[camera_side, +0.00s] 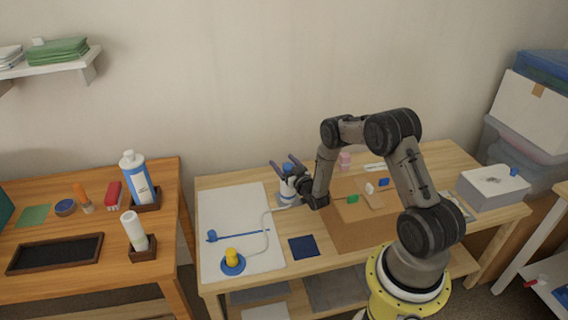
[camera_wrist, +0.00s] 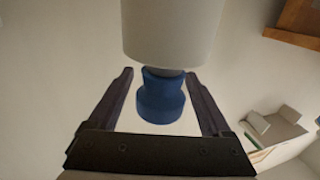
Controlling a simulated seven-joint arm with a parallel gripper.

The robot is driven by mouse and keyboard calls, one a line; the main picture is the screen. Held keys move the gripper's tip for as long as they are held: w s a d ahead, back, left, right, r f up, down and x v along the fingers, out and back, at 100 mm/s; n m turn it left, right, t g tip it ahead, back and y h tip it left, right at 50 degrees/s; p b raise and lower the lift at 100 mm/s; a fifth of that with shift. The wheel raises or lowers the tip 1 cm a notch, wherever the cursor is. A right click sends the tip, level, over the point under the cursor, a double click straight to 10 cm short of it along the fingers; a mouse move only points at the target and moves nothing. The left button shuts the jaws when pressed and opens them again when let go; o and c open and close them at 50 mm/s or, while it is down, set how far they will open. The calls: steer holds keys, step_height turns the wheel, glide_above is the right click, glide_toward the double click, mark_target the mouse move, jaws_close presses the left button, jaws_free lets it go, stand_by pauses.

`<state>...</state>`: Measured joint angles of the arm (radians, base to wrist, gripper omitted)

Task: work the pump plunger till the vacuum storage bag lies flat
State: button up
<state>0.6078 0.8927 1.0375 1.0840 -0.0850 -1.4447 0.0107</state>
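The pump (camera_side: 287,188) stands upright on the table, a white cylinder with a blue plunger knob (camera_side: 288,168) on top. In the wrist view the white pump body (camera_wrist: 172,32) is at the top and the blue knob (camera_wrist: 161,97) below it. My gripper (camera_side: 285,166) is open, its fingers at either side of the knob with visible gaps. It also shows in the wrist view (camera_wrist: 159,75). A pale hose runs from the pump to a yellow cap (camera_side: 231,254) on a blue disc. The pale sheet under it, seemingly the bag (camera_side: 235,205), looks low; its thickness is unclear.
A blue strip (camera_side: 237,236) lies on the pale sheet. A dark blue square (camera_side: 303,247) lies right of it. A brown board (camera_side: 350,232) with small blocks and a white box (camera_side: 492,187) are further right. Bottles (camera_side: 137,182) stand on the left table.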

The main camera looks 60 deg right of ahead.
steer(key=shift+s+a, duration=0.25)
steer(key=shift+s, duration=0.2)
steer(key=v, duration=0.4)
steer(key=shift+s+r, duration=0.1)
steer(key=shift+r, duration=0.1)
step_height(320, 180, up, 5)
steer(key=shift+r, duration=0.8)
stand_by(0.9)
